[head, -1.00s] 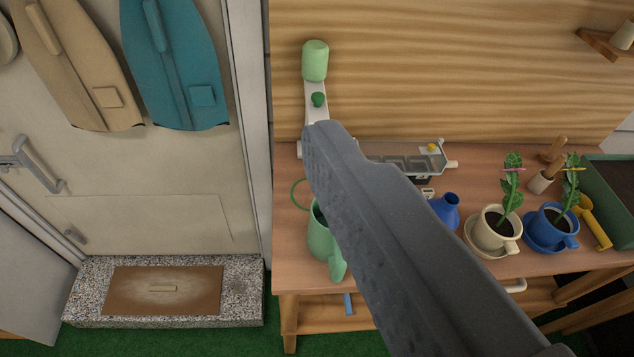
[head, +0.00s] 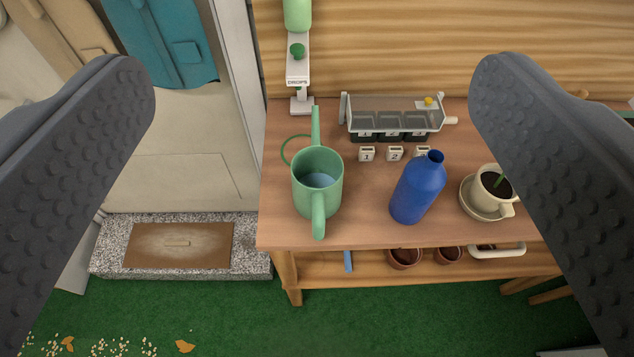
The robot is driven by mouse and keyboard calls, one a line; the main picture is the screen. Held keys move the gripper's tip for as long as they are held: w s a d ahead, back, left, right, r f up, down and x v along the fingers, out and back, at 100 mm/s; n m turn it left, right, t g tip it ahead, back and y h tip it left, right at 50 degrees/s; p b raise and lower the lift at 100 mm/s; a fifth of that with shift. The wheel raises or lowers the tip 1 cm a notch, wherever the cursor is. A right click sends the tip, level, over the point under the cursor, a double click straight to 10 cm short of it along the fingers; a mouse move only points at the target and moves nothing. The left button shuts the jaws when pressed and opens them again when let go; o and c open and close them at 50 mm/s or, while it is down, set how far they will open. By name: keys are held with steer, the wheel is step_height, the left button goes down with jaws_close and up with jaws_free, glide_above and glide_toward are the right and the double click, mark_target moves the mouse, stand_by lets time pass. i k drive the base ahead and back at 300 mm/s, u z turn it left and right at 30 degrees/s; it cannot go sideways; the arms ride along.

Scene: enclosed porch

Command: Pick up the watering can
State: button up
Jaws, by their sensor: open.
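The green watering can (head: 318,185) stands upright on the wooden bench near its left front corner. Its handle points toward me, its spout points away, and water shows inside. My gripper (head: 312,85) is open and empty. Its two dark, studded fingers stand wide apart at the left and right of the view. The can shows between them, farther off, and neither finger appears to touch it.
A blue bottle (head: 418,188) stands close to the right of the can. A potted plant (head: 492,188) is farther right. Behind are a tray with compartments (head: 393,115), numbered blocks (head: 395,154) and a dropper stand (head: 298,72). A doormat step (head: 180,246) lies left.

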mark_target(317, 169)
steer(key=z, duration=2.5)
steer(key=i, duration=0.75)
steer(key=u, duration=3.15)
